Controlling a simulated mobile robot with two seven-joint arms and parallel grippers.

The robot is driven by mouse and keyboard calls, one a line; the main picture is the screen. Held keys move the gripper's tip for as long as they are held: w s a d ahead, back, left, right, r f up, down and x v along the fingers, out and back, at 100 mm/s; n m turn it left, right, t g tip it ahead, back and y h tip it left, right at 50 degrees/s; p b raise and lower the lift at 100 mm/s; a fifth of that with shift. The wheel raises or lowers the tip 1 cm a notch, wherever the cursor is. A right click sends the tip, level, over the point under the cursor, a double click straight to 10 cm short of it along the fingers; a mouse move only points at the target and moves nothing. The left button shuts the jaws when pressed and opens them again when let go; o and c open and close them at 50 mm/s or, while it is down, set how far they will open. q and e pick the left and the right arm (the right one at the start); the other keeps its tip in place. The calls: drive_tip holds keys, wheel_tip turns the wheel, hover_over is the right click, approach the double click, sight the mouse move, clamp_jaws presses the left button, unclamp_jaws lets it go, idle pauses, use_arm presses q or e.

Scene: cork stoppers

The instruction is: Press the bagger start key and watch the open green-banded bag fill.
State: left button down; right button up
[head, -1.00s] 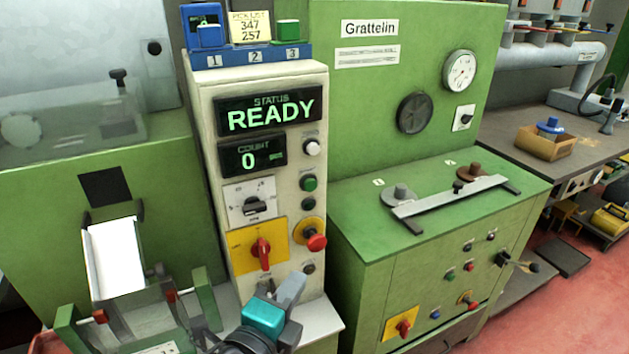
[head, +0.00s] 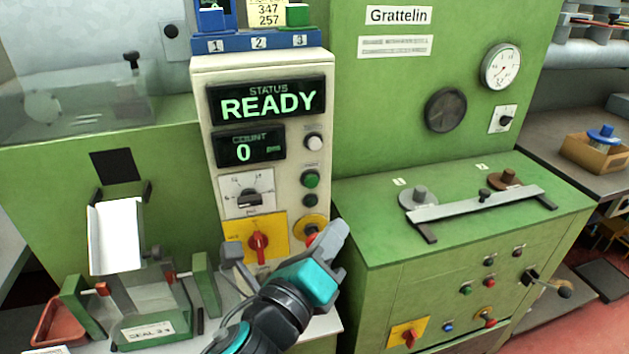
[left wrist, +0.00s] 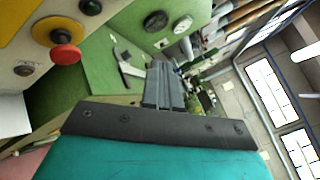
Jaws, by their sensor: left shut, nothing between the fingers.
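The bagger's cream control panel (head: 262,75) stands in the middle of the head view. Its status display (head: 267,101) reads READY and its count display (head: 249,148) reads 0. A white button (head: 314,142), a green button (head: 311,180) and a black button (head: 310,200) run down its right side; their small labels are unreadable. My left gripper (head: 336,236) is shut and empty, its fingers in front of the panel's lower right, below these buttons. The shut fingers (left wrist: 165,86) also show in the left wrist view. I cannot make out a green-banded bag. My right gripper is out of view.
A red mushroom button (left wrist: 66,54) on a yellow plate is near the gripper in the left wrist view. A red rotary switch (head: 259,243) sits left of it. Green clamps (head: 207,285) stand at lower left. The green Grattelin machine (head: 390,200) is at right.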

sight(312, 181)
use_arm(q)
drive_tip(key=shift+w+a, duration=0.1)
drive_tip(key=w+a, duration=0.2)
drive_tip(key=w, duration=0.6)
drive_tip(key=shift+a, duration=0.3)
drive_tip(key=shift+w, duration=0.2)
idle(1.9)
drive_tip(key=shift+w+a, duration=0.15)
drive_tip(key=shift+w, duration=0.15)
drive_tip(key=shift+w+a, duration=0.15)
drive_tip(key=shift+w, duration=0.25)
idle(0.7)
idle(0.3)
drive_tip(key=shift+s+d+p, duration=0.25)
drive_tip(key=shift+s+p, duration=0.15)
drive_tip(key=shift+s, duration=0.4)
